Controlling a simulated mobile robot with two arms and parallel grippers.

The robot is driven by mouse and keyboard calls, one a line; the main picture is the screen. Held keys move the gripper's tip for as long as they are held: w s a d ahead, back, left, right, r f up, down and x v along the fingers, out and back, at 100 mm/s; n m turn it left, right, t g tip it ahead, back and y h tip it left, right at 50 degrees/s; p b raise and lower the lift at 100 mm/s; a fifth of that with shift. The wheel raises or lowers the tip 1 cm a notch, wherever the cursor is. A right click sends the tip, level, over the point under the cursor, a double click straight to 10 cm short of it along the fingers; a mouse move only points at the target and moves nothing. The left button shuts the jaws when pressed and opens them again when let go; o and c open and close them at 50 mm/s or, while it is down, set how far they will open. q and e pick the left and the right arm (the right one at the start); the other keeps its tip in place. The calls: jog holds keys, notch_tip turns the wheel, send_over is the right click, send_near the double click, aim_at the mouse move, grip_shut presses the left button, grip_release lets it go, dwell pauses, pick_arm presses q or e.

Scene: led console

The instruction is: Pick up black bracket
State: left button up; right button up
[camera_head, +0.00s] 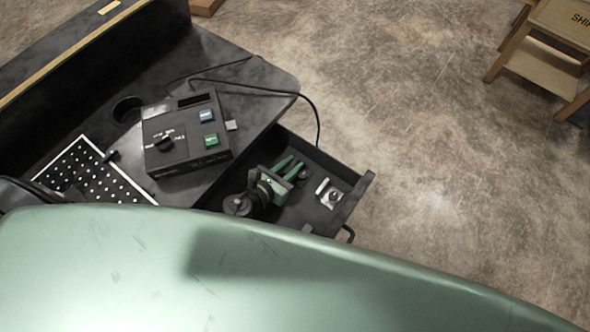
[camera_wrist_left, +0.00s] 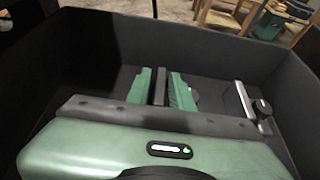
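My left gripper (camera_head: 288,168) reaches down into the open drawer, its two green fingers apart. A small dark part (camera_head: 303,173), possibly the black bracket, sits just right of the fingers. It also shows in the left wrist view (camera_wrist_left: 195,95), mostly hidden behind the right finger. No grip on it can be made out. My right gripper is in neither view.
The dark drawer (camera_head: 362,190) has raised walls around the gripper. A silver plate with a black knob (camera_head: 329,194) lies right of the fingers. A console box (camera_head: 185,135) with blue and green buttons and a cable stands on the desk (camera_head: 225,60).

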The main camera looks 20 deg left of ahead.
pick_arm(q)
jog(key=shift+c, duration=0.3)
grip_shut()
